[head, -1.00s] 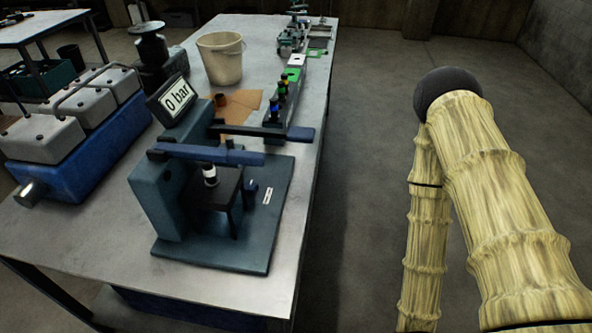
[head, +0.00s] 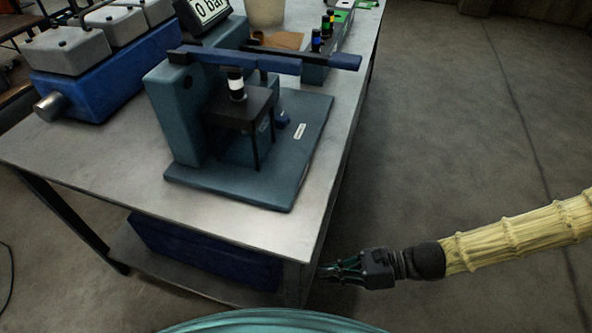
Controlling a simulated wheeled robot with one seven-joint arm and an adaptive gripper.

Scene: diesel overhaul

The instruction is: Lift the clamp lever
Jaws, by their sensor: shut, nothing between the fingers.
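A teal bench press (head: 175,120) stands near the front corner of the metal bench in the head view. A lever with a blue bar (head: 250,62) runs nearly level across its top. Behind it, a dark lever with a blue grip (head: 344,62) reaches to the right, past the base plate. I cannot tell which of the two is the clamp lever. A black and white cylindrical part (head: 236,86) stands upright on the black stand (head: 240,106) under the front bar. My gripper (head: 324,270) is shut and empty, low beside the bench's front right leg, apart from both levers.
The metal bench (head: 110,165) has its right edge between my gripper and the press. A blue box (head: 200,250) sits on the lower shelf. A blue engine block (head: 90,90) is at left. The floor (head: 450,130) at right is clear.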

